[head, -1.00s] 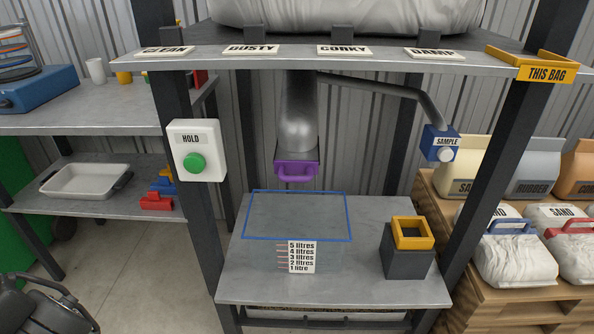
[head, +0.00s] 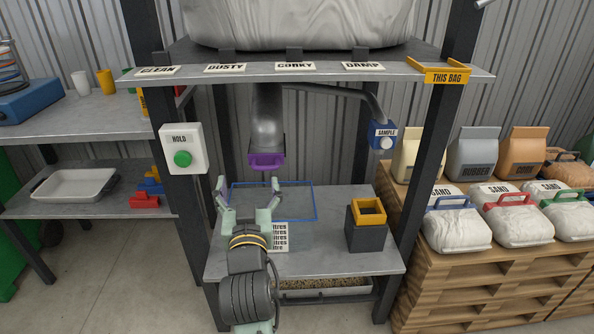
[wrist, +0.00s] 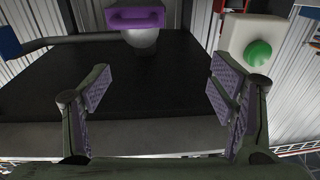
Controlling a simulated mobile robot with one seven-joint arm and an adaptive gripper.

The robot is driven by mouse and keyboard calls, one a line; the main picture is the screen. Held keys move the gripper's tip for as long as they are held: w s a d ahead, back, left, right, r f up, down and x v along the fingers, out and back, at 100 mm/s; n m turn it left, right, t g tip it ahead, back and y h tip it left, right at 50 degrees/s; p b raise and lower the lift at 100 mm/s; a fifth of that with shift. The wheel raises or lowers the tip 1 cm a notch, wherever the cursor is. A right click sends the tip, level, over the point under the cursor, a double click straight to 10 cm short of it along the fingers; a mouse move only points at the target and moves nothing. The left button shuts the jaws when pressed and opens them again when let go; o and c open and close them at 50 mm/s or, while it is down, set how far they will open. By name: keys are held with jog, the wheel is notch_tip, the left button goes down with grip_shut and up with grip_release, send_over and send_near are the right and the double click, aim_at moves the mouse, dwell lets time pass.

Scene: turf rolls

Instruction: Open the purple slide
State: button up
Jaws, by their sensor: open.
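The purple slide (head: 266,161) sits at the lower end of the grey metal spout (head: 268,118) under the upper shelf. Its handle faces me. In the wrist view the purple slide (wrist: 135,18) shows at the top edge, a little left of centre. My gripper (head: 248,186) is open and empty, below and slightly left of the slide, apart from it. In the wrist view my gripper's fingers (wrist: 160,90) are spread wide with nothing between them. Whether the slide's plate is open cannot be told.
A HOLD box with a green button (head: 183,158) is on the left post. A blue SAMPLE box (head: 383,137) and a yellow-topped grey block (head: 367,225) are at right.

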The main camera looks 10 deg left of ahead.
aim_at(265, 169)
jog(key=shift+m+h, duration=0.4)
jog(key=shift+h, duration=0.4)
jog(key=w, duration=0.3)
jog(key=w+f, duration=0.1)
jog(key=w, duration=0.3)
jog(key=w+f, duration=0.1)
jog(key=w, duration=0.3)
jog(key=shift+f+p, duration=0.1)
jog(key=shift+p, duration=0.2)
jog(key=shift+c, duration=0.3)
